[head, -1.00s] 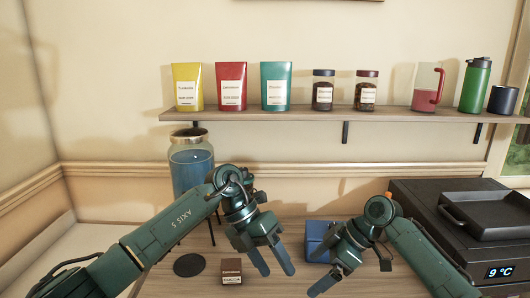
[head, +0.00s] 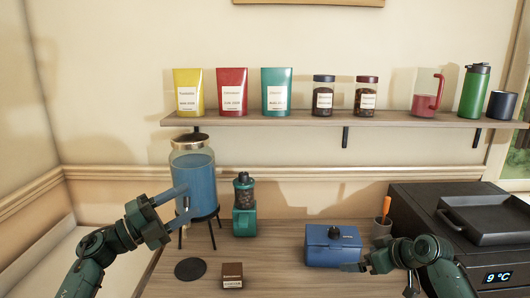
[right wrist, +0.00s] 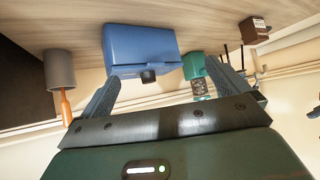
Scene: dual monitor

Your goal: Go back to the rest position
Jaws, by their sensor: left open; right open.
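My left gripper (head: 182,205) is open and empty at the left of the head view, its fingers in front of the blue-filled dispenser (head: 196,178). Whether it touches the dispenser I cannot tell. My right gripper (head: 380,281) is open at the lower right, partly hidden by its own wrist. One finger shows near the lower right corner of the blue box (head: 325,249). In the right wrist view, the spread fingers of this gripper (right wrist: 162,70) hold nothing, and the blue box (right wrist: 140,43) lies beyond them.
A green grinder (head: 244,215), a small brown box (head: 233,275) and a dark round mat (head: 190,269) are on the counter. A grey cup (head: 380,228) with an orange-handled tool stands by the black machine (head: 450,220). A shelf (head: 300,120) holds bags, jars and cups.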

